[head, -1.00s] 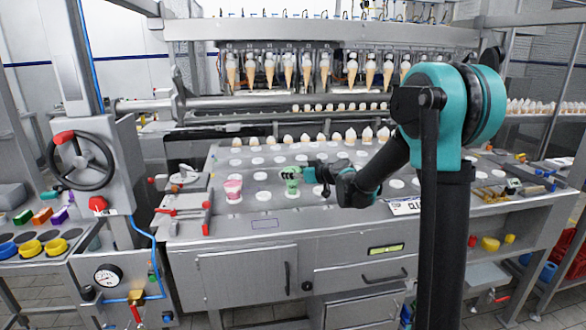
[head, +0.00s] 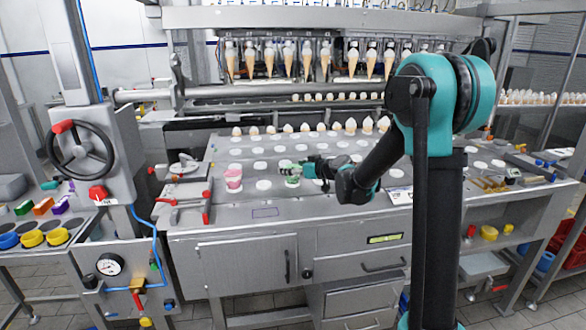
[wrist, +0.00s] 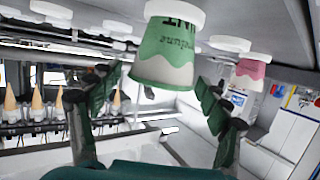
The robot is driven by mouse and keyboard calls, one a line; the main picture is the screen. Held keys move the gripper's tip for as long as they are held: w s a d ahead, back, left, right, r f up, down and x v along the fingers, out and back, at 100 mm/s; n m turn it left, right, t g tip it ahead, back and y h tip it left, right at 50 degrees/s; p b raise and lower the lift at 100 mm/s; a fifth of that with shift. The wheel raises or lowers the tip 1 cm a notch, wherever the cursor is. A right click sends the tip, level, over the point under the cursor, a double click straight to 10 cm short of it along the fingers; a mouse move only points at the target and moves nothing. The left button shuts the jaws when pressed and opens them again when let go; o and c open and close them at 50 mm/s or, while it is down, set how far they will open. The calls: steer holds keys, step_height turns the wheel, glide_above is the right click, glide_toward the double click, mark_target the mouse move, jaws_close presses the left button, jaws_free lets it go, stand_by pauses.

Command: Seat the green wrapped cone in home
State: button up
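The green wrapped cone (head: 292,181) stands on the table, on or just over a white disc. The wrist view, which looks upside down, shows the green cone (wrist: 170,50) close up, with dark lettering and a pale rim. My gripper (head: 308,168) is at the cone, coming from the right. In the wrist view its dark fingers (wrist: 158,100) are spread to either side of the cone, with gaps visible. No spot is clearly marked as home. A purple-outlined rectangle (head: 265,212) lies on the table in front of the cone.
A pink wrapped cone (head: 233,178) stands on a disc to the left. Several empty white discs cover the table (head: 220,225). A row of cones stands along the back, with more hanging above. A red-handled tool (head: 207,205) lies at the left edge. The front middle is clear.

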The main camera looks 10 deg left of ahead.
steer(key=v, duration=1.2)
steer(key=shift+d, duration=0.1)
stand_by(0.6)
